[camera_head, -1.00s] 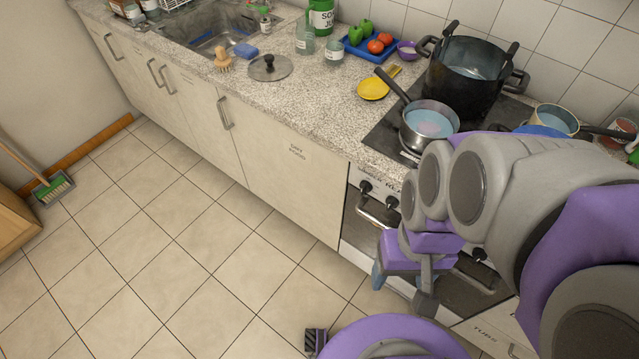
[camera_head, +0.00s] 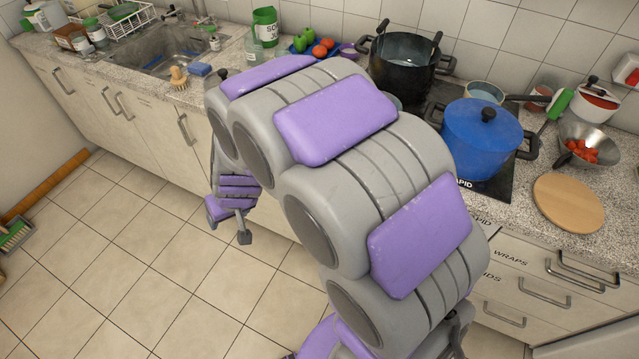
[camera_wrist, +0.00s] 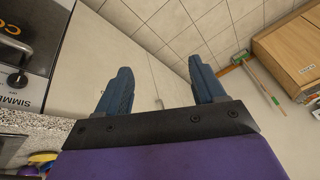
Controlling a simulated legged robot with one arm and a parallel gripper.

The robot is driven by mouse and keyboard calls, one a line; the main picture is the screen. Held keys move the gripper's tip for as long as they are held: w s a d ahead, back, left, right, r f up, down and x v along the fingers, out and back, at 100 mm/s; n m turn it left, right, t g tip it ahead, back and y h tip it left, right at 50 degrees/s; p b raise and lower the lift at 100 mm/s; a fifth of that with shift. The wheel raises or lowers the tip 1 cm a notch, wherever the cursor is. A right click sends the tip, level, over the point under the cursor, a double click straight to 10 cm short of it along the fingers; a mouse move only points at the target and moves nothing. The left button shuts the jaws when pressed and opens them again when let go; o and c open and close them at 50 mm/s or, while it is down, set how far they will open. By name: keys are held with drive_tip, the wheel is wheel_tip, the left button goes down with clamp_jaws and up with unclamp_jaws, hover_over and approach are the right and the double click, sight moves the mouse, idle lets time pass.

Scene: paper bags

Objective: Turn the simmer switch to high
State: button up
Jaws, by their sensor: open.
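A black knob (camera_wrist: 15,82) shows at the left edge of the wrist view, on a light panel beside a partly cut-off label reading "SIMME". I cannot read its setting. My gripper (camera_wrist: 160,85) is open and empty, its two blue fingers apart. The knob lies well to the left of the fingers, which are over a pale cabinet front and the floor. In the head view my gripper (camera_head: 228,222) is in front of the pale cabinets. My arm hides the stove's front and knobs there.
A large blue pot (camera_head: 480,140) and a black pot (camera_head: 403,65) stand on the stove. A round wooden board (camera_head: 568,203) and a bowl of red pieces (camera_head: 588,148) are on the counter at right.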

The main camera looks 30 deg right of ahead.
drive_tip(key=w+d+f+t+h+p, duration=0.1)
drive_tip(key=w+d+f+t+h, duration=0.15)
drive_tip(key=w+f, duration=0.4)
drive_tip(key=w+d+f+t+h+p, duration=0.1)
drive_tip(key=w+f+h, duration=0.3)
drive_tip(key=f, duration=0.6)
drive_tip(key=s+d+f+n+t+h+p, duration=0.1)
drive_tip(key=s+d+n+t+h, duration=0.15)
drive_tip(key=s+d+h, duration=0.35)
drive_tip(key=s+d+f+n+t+h, duration=0.1)
drive_tip(key=s+d+f+n+h, duration=0.2)
drive_tip(key=d, duration=0.5)
drive_tip(key=shift+n+h, duration=0.25)
drive_tip(key=shift+h, duration=0.4)
drive_tip(key=shift+r+b+x, duration=0.3)
drive_tip(key=shift+b+x, duration=0.45)
drive_tip(key=shift+x, duration=2.05)
drive_tip(key=shift+r+b+x, duration=0.3)
drive_tip(key=shift+b+x, duration=0.4)
drive_tip(key=shift+x, duration=2.1)
drive_tip(key=shift+r+b+x, duration=0.3)
drive_tip(key=shift+b+x, duration=0.45)
drive_tip(key=shift+x, duration=2.1)
drive_tip(key=shift+w+a, duration=0.1)
drive_tip(key=shift+c, duration=0.3)
drive_tip(key=c, duration=1)
